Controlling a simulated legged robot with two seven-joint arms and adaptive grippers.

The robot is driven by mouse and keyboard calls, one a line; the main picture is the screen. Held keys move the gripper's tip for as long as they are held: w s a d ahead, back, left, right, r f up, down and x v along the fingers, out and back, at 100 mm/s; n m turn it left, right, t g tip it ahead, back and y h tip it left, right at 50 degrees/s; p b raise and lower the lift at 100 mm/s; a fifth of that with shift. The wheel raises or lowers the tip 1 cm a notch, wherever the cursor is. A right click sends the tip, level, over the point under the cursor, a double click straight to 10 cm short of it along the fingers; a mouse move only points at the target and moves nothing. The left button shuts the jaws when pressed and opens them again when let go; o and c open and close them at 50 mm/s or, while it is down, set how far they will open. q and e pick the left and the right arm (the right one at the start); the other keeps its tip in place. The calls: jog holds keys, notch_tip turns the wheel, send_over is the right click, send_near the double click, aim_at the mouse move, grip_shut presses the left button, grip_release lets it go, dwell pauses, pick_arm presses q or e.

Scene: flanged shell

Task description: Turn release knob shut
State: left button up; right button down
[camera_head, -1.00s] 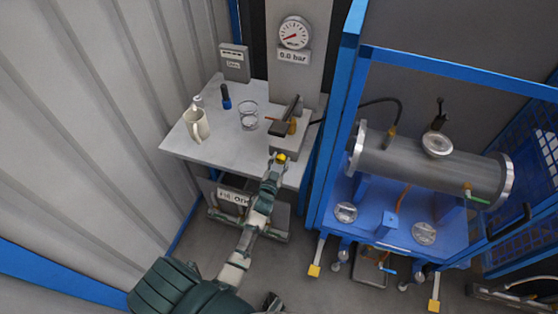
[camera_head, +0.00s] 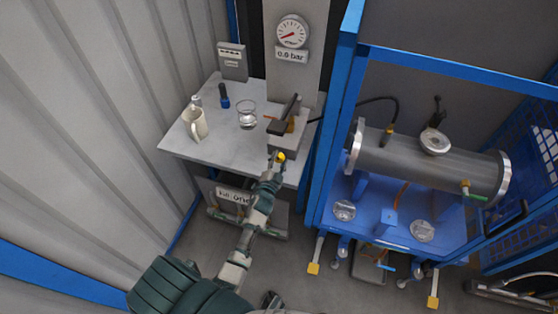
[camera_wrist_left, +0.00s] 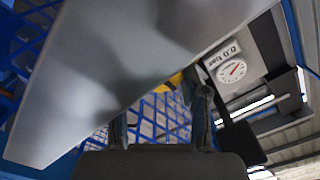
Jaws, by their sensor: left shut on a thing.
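The yellow release knob (camera_head: 281,156) is at the front of the grey hand pump block (camera_head: 288,140), at the front right of the grey bench. My left gripper (camera_head: 276,160) is at the knob and shut on it. The fingers hide part of it. In the left wrist view a little yellow (camera_wrist_left: 176,79) shows by the fingers (camera_wrist_left: 162,115), and a large grey surface fills the upper left. The knob's exact angle cannot be told. My right gripper is not in view.
The gauge (camera_head: 292,31) sits above a 0.0 bar label. A blue frame (camera_head: 330,130) with a grey cylinder (camera_head: 425,165) is at the right.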

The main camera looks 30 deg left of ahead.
pick_arm(q)
jog(key=shift+s+f, duration=0.1)
jog(key=shift+f, duration=0.25)
jog(key=o, duration=0.8)
jog(key=shift+o, duration=0.4)
jog(key=v, duration=1.1)
jog(key=shift+s, duration=0.4)
